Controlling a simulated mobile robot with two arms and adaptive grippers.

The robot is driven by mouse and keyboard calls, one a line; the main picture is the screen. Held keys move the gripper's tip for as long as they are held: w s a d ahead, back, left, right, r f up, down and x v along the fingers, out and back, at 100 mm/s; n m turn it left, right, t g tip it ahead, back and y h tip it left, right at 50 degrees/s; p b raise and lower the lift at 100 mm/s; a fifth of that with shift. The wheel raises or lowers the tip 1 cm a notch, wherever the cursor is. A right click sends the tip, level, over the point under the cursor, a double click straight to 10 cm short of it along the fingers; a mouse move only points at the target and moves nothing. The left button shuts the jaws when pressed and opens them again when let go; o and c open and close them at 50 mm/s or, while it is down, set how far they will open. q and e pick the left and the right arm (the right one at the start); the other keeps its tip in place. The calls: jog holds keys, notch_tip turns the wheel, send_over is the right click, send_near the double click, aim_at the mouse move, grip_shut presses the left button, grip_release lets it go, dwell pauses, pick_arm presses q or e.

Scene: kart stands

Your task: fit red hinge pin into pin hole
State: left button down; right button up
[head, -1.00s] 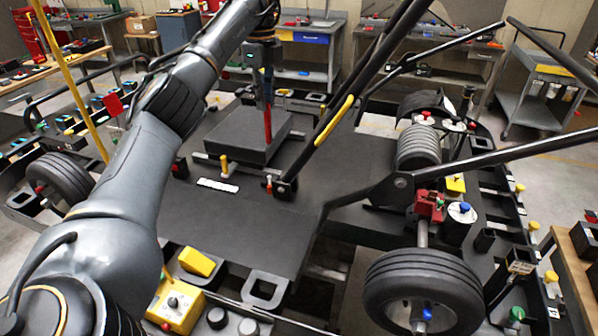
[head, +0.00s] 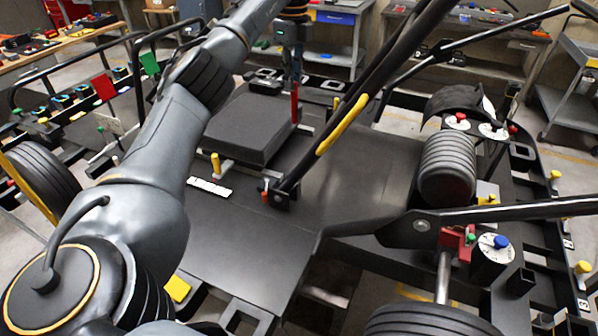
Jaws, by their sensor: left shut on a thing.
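My left arm comes in from the lower left and reaches across the kart. Its gripper (head: 293,85) is above the far right corner of a black block. It is shut on a slim, upright red piece, which looks like the red hinge pin (head: 294,107). The fingertips are small and partly hard to make out. A black bracket (head: 280,198) stands on the floor panel at the foot of a slanted black bar, with a small red part (head: 265,194) at its left side. I cannot make out the pin hole. My right gripper is not in view.
The thick black block (head: 245,130) lies on the kart's dark floor panel (head: 235,245). Slanted black bars with a yellow strip (head: 342,124) rise right of the gripper. A yellow-topped peg (head: 215,163) and a white strip (head: 209,187) are near the block. The panel's middle is clear.

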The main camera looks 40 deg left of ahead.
pick_arm(q)
jog(key=b, duration=0.5)
send_over(293, 123)
jog(key=f, duration=0.5)
jog(key=shift+w+a, duration=0.25)
jog(key=shift+w, duration=0.1)
jog(key=shift+f, duration=0.4)
notch_tip(293, 123, down, 18)
jog(key=p, duration=0.4)
jog(key=shift+r, duration=0.25)
jog(key=c, duration=1.3)
grip_release()
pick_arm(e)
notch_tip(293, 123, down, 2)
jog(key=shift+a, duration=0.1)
